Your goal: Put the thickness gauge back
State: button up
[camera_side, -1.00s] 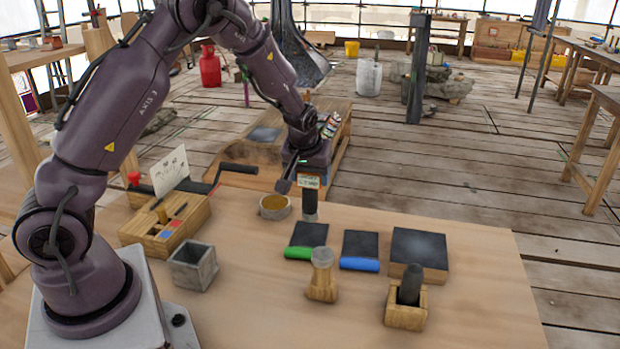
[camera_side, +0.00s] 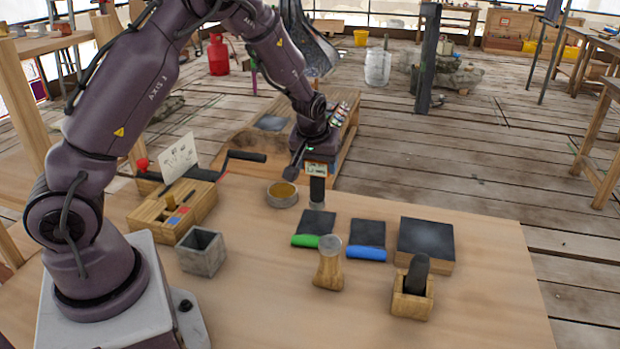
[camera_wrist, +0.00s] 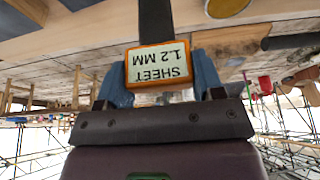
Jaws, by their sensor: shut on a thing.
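The thickness gauge (camera_wrist: 160,64) has an orange frame and a pale label reading "SHEET 1.2 MM", upside down in the wrist view. My gripper (camera_wrist: 160,82) is shut on it, with a blue finger at each side. A dark bar extends from the gauge to the top of the wrist view. In the side view my gripper (camera_side: 316,157) is low over the table's far edge, and the gauge's pale label (camera_side: 316,169) shows beneath it. A dark upright shaft with a light lower end is directly below the label; I cannot tell whether it touches the table.
A wooden box (camera_side: 172,212) with slots and a drawn card stands left, by a grey square cup (camera_side: 202,251). A round tin (camera_side: 282,195) is close left of the gauge. Dark pads with green (camera_side: 318,222) and blue (camera_side: 367,232) edges, a wooden-handled tool (camera_side: 328,268) and a wooden holder (camera_side: 412,300) stand nearer.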

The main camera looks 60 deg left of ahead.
jog(key=shift+s+a+r+n, duration=0.15)
jog(key=shift+s+a+r, duration=0.3)
jog(key=shift+r, duration=0.15)
jog(key=shift+s+a+r+n, duration=0.15)
jog(key=shift+s+a+r, duration=0.15)
jog(key=shift+a+r, duration=0.2)
jog(key=s, duration=1.2)
notch_tip(320, 180, down, 7)
jog(key=shift+w, duration=0.3)
jog(key=shift+a+f, duration=0.1)
jog(key=shift+f, duration=0.05)
jog(key=shift+f, duration=0.15)
jog(key=o, duration=1)
